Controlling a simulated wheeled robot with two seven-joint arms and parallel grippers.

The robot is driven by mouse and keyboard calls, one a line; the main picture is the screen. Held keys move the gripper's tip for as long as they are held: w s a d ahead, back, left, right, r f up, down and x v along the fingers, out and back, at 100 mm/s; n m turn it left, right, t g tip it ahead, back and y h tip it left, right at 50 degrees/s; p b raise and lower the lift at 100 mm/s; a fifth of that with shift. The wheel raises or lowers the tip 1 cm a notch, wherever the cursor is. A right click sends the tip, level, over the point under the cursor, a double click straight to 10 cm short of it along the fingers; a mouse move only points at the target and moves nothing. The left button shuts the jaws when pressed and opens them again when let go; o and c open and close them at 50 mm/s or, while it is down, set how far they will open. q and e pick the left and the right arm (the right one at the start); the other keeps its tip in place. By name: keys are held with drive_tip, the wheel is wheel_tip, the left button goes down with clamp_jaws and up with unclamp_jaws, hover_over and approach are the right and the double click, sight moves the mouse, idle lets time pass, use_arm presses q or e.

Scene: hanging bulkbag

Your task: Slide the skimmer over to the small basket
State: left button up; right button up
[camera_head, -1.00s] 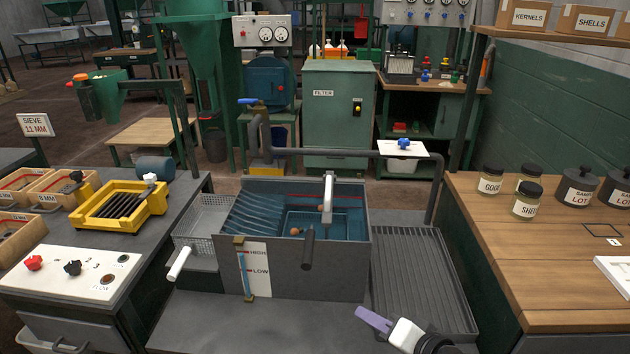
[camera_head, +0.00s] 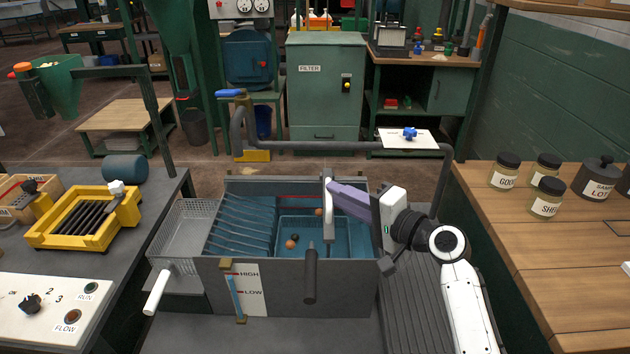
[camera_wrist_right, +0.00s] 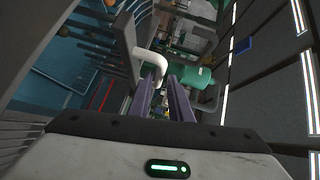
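The skimmer's upright white handle (camera_head: 328,205) stands over the grey water tank (camera_head: 215,285). In the right wrist view its bent white handle (camera_wrist_right: 151,60) rises beside grey tines (camera_wrist_right: 118,45). My right gripper (camera_head: 334,197) has its purple fingers at the handle from the right. In the wrist view the fingers (camera_wrist_right: 160,82) are apart, with the handle's end at or between their tips; contact is unclear. A small wire basket (camera_head: 185,235) with a white handle (camera_head: 157,290) hangs left of the tank. My left gripper is out of view.
A blue mesh tray (camera_head: 335,240) and brown balls (camera_head: 291,243) lie in the tank. A grey pipe (camera_head: 340,146) runs behind. Jars (camera_head: 504,172) stand on the right bench (camera_head: 540,260).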

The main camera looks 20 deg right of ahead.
drive_tip(key=x, duration=0.7)
drive_tip(key=shift+w, duration=0.2)
drive_tip(key=shift+f, duration=0.1)
clamp_jaws()
